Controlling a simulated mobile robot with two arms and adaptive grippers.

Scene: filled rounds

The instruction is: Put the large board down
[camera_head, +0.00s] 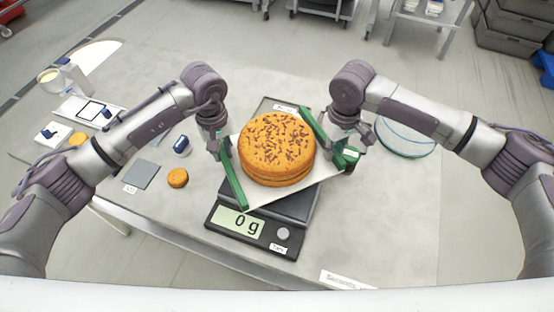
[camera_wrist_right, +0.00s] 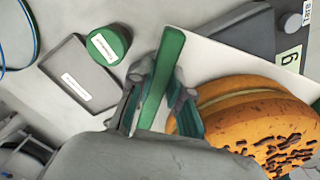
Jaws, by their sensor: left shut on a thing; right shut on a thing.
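The large board (camera_head: 262,197) is a white board with green bars along two opposite edges. It carries a big orange-brown filled round (camera_head: 277,148) with dark sprinkles on top. My left gripper (camera_head: 219,150) is shut on the board's left green bar. My right gripper (camera_head: 343,137) is shut on the right green bar, which shows between its fingers in the right wrist view (camera_wrist_right: 163,75). The board is over the black scale (camera_head: 284,236), whose display reads 0 g. The gap beneath the board is hidden.
A grey tray (camera_wrist_right: 80,75) and a green labelled cylinder (camera_wrist_right: 107,46) are close to my right gripper. A small orange round (camera_head: 178,178), a grey square (camera_head: 141,174) and a blue-and-white item (camera_head: 181,146) lie left. A thin hoop (camera_head: 405,153) lies right.

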